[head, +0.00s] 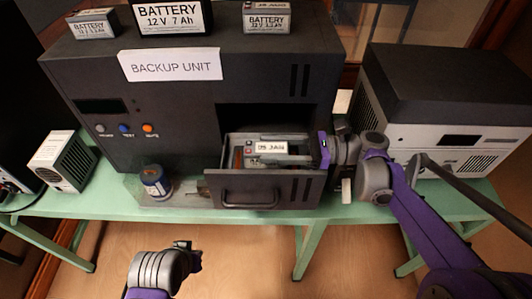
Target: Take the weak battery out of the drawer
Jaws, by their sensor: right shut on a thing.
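The drawer (300,190) of the backup unit stands pulled out at the front, with its handle facing me. Inside it lies a battery (268,148) with a white label, its text too small to read fully. My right gripper (326,150) is at the drawer's right side wall and appears shut on that wall; its fingertips are partly hidden. The battery in the drawer is left of it and apart from it. My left gripper (190,255) is low in front of the bench, away from the drawer; its jaws are too unclear to judge.
The backup unit (190,110) carries several labelled batteries on top, including a large one (170,17). A grey-black box (440,110) stands at the right. A small jar (155,182) and a white vented box (62,160) stand left on the green bench (110,205).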

